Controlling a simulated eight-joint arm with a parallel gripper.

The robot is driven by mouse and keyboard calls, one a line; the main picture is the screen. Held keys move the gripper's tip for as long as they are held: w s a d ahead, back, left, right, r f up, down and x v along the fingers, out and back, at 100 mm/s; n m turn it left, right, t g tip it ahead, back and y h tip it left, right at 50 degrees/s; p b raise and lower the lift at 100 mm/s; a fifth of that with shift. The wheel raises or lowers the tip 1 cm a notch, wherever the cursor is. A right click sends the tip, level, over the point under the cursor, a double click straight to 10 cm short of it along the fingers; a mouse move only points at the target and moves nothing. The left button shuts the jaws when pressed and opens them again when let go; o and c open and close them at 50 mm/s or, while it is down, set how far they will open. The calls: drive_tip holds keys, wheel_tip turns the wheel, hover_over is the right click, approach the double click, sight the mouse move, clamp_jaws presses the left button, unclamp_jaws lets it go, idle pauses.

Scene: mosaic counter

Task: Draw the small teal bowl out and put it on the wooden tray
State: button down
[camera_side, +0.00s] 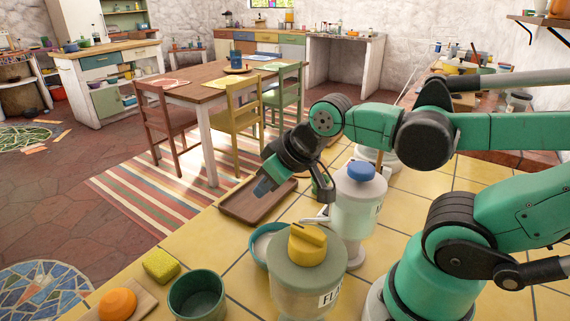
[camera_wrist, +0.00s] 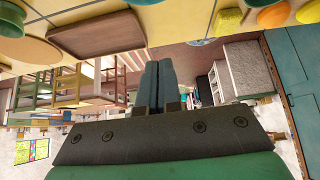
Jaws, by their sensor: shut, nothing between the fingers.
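The small teal bowl (camera_side: 259,251) stands on the yellow tiled counter in the side view, partly hidden behind the flour canister; its inside looks pale. The brown wooden tray (camera_side: 232,210) lies farther back near the counter's edge, and its visible surface is bare. The tray also shows in the wrist view (camera_wrist: 95,35). My gripper (camera_side: 263,188) is over the tray in the side view, apart from the bowl. Its fingers are together and empty in the wrist view (camera_wrist: 158,72). A teal edge at the top of the wrist view is too cut off to identify.
The flour canister (camera_side: 308,277) with a yellow lid stands right against the bowl's near side in view. A blue-lidded canister (camera_side: 357,210) stands behind it. A dark green pot (camera_side: 197,297), a yellow sponge (camera_side: 160,265) and an orange round thing (camera_side: 117,302) are at front left.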

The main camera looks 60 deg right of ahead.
idle(0.4)
drive_tip(key=c, duration=0.9)
unclamp_jaws()
drive_tip(key=shift+o, duration=0.2)
drive_tip(key=n+g+y, duration=0.1)
drive_tip(key=n+g, duration=0.6)
drive_tip(key=g, duration=0.1)
hover_over(271, 224)
wheel_tip(271, 224, down, 5)
drive_tip(key=shift+w+d+f+n+g+y, duration=0.35)
drive_tip(key=shift+d+f+n+g+y, duration=0.15)
drive_tip(key=shift+f+n, duration=0.15)
drive_tip(key=shift+x, duration=2.8)
drive_tip(key=shift+w, duration=0.1)
clamp_jaws()
